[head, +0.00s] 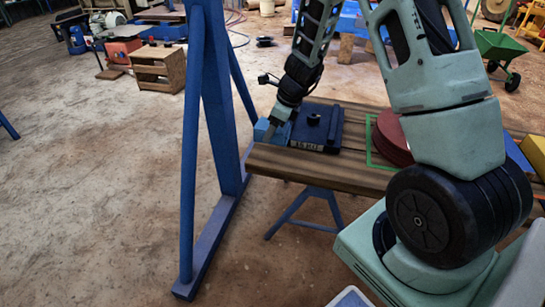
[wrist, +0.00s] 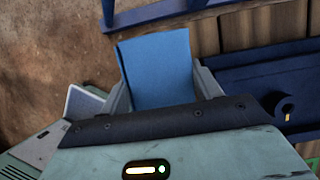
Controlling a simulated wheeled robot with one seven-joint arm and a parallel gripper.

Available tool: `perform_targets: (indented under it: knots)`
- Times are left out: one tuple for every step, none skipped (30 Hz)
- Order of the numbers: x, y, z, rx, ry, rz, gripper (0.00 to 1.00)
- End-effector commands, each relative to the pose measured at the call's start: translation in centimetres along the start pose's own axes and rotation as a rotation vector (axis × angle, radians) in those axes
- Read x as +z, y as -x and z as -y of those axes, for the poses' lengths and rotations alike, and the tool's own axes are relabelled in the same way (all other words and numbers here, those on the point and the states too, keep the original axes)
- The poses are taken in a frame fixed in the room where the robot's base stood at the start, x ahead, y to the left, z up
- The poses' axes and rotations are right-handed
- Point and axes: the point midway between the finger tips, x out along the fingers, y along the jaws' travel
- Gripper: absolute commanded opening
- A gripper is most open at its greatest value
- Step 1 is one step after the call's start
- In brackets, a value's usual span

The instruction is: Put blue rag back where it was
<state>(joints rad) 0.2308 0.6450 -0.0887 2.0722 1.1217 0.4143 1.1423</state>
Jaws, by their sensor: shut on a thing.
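The blue rag (head: 262,131) is at the left end of the wooden bench (head: 310,167) in the head view. My gripper (head: 274,126) points down there and is shut on it. In the wrist view the rag (wrist: 156,62) stands out as a flat blue sheet between the two fingers of my gripper (wrist: 162,84). I cannot tell whether the rag touches the bench top. A dark blue flat piece with a knob (head: 318,137) lies on the bench just right of the rag.
A red disc (head: 391,139) sits by a green outline (head: 374,160) on the bench, partly behind my arm. A yellow block (head: 535,152) is at the far right. A blue frame post (head: 212,100) stands left of the bench. Open floor lies at the left.

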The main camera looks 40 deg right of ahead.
Motion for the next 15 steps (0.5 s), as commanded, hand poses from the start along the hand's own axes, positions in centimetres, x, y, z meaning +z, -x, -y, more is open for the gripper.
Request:
perform_targets:
  knots:
    - [-0.7,-1.4,0.0,0.002,-0.003,-0.002,0.45]
    - [-0.8,-1.8,0.0,0.002,-0.002,-0.002,0.45]
    - [-1.0,-2.3,0.0,0.002,-0.003,-0.001,0.45]
    - [-1.1,-2.6,0.0,0.002,-0.002,-0.001,0.45]
    - [-1.2,-2.8,0.0,0.001,-0.001,0.0,0.45]
    - [-1.3,-3.0,0.0,0.001,-0.002,0.0,0.45]
    - [-1.4,-3.2,0.0,0.001,-0.003,0.0,0.45]
    - [-1.5,-3.5,0.0,0.001,-0.003,-0.001,0.45]
    - [-1.8,-4.0,0.0,0.002,-0.001,-0.001,0.45]
    - [-1.9,-4.5,0.0,0.002,-0.001,-0.001,0.45]
    - [-2.1,-5.0,-0.1,0.002,-0.003,-0.001,0.45]
    - [-2.4,-5.7,-0.1,0.002,-0.002,-0.001,0.45]
    - [-2.6,-6.2,-0.1,0.003,-0.002,-0.001,0.45]
    - [-2.8,-6.6,-0.1,0.003,-0.003,-0.001,0.45]
    - [-3.0,-7.1,0.0,0.002,-0.002,-0.001,0.45]
